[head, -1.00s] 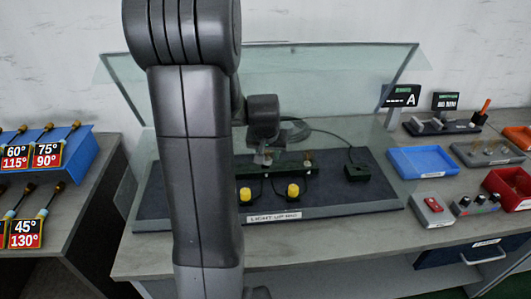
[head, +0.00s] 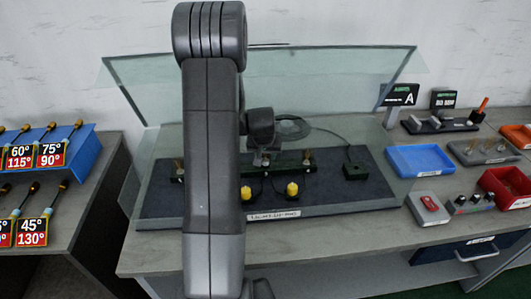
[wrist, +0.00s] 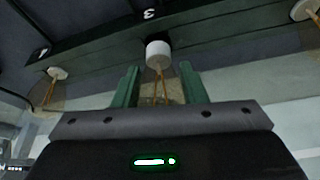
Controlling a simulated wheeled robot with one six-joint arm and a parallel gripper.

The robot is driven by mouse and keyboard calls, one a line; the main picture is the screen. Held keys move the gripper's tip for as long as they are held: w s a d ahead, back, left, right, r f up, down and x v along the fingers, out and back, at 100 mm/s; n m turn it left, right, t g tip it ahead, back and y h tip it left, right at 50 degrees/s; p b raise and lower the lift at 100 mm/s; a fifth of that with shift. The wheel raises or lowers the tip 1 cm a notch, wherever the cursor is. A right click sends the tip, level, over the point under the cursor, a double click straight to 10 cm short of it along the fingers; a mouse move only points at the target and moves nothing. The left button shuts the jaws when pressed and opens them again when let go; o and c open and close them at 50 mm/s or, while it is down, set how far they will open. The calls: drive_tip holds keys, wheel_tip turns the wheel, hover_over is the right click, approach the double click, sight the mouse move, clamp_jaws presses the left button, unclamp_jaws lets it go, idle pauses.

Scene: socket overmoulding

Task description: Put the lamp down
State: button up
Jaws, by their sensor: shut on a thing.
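The lamp (wrist: 163,88) shows in the wrist view as a pale piece with thin amber parts and a white cap (wrist: 158,52). My gripper (wrist: 160,92) is shut on it, with one green finger on each side. The white cap is close to a dark rail beside the mark 3; I cannot tell whether it touches. In the head view my gripper (head: 264,160) is over the rail of the rig, and the lamp is too small there to make out.
Similar white-capped pieces are at the rail's left (wrist: 58,73) and right (wrist: 305,10) in the wrist view. Two yellow buttons (head: 292,190) stand before the rail. A glass screen (head: 270,80) rises behind. A blue tray (head: 422,161) and red bin (head: 508,188) are right.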

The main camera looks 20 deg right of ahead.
drive_tip(key=shift+f+b, duration=0.4)
drive_tip(key=shift+b, duration=0.1)
drive_tip(key=shift+f, duration=0.2)
drive_tip(key=o, duration=0.9)
drive_tip(key=shift+o, duration=0.2)
drive_tip(key=shift+r, duration=0.15)
drive_tip(key=shift+r+p, duration=0.55)
drive_tip(key=b+v, duration=0.1)
drive_tip(key=v, duration=0.6)
drive_tip(key=shift+r, duration=0.15)
